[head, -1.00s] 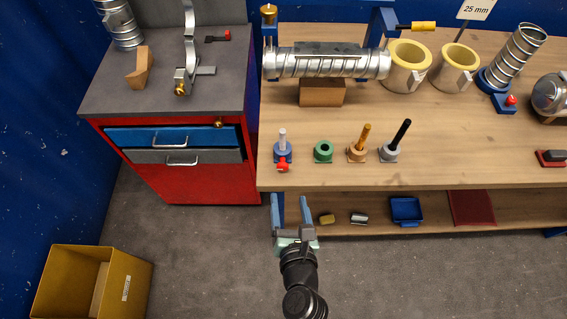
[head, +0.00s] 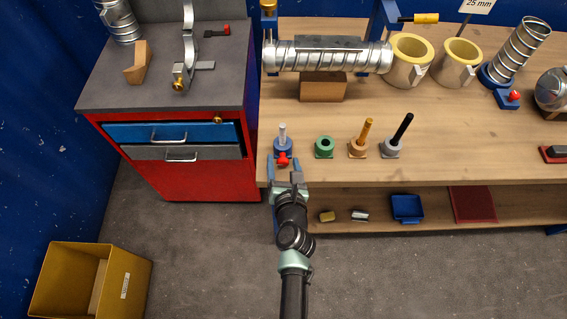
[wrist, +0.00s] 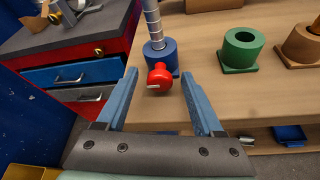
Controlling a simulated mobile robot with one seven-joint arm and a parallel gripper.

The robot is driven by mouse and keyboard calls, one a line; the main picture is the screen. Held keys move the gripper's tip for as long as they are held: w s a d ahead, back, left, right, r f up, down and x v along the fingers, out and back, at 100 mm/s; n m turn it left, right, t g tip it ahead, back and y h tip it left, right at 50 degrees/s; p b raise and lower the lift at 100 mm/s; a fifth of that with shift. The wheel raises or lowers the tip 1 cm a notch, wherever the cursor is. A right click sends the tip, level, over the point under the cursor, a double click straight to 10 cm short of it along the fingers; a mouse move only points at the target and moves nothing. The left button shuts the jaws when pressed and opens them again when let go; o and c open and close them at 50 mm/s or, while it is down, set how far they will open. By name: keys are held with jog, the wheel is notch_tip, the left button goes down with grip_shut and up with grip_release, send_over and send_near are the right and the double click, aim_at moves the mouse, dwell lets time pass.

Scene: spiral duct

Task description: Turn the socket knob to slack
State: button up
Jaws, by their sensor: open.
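The socket is a blue round holder (head: 283,146) near the front left edge of the bench, with a silver rod (head: 282,131) standing upright in it. Its red knob (head: 283,158) sticks out at the front, and in the wrist view the knob (wrist: 159,77) shows a pale mark on its face, towards the left. My gripper (head: 285,166) is at the bench's front edge, just in front of the knob. In the wrist view its two blue fingers are spread wide, with the knob ahead between their tips, seemingly untouched. Nothing is held.
A green socket (head: 325,147), a tan socket with an orange rod (head: 359,150) and a grey socket with a black rod (head: 392,149) stand to the right. A spiral duct (head: 325,57) lies behind. A red cabinet (head: 205,180) stands left of the bench.

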grip_shut()
jog(key=shift+r+p, duration=0.15)
jog(key=shift+p, duration=0.4)
jog(key=shift+r+n+h+p, duration=0.15)
jog(key=shift+n+h+p, duration=0.25)
jog(key=shift+p, duration=0.55)
jog(key=n+h+p, duration=0.1)
jog(key=p, duration=0.2)
jog(key=shift+a+n, duration=0.2)
jog(key=shift+n, duration=0.2)
jog(key=shift+a+f+n+h+p, duration=0.1)
jog(key=shift+f+n+h+p, duration=0.2)
jog(key=shift+n+h+p, duration=0.6)
jog(key=shift+n+h+b, duration=0.4)
jog(key=shift+n+b, duration=0.05)
jog(key=shift+n, duration=0.45)
